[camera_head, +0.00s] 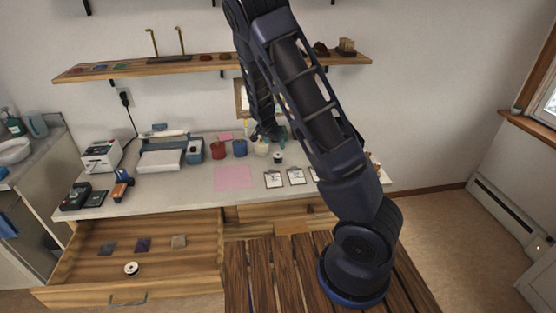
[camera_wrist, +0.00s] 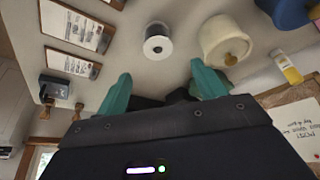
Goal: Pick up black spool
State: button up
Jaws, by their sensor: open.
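In the head view my gripper (camera_head: 272,134) hangs over the back of the counter, partly hidden by my own arm, apart from the spool.
Blue (camera_head: 240,148) and red (camera_head: 217,150) spools stand left. A shelf (camera_head: 205,66) runs above the counter. An open drawer (camera_head: 180,260) holds a white-topped spool (camera_head: 131,268).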

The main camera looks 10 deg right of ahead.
aim_at(278, 155)
jog(key=x, duration=1)
jog(key=shift+s+a+f, duration=0.1)
jog(key=shift+s+a, duration=0.05)
jog(key=shift+s, duration=0.2)
jog(key=c, duration=1)
jog(key=shift+c, duration=0.2)
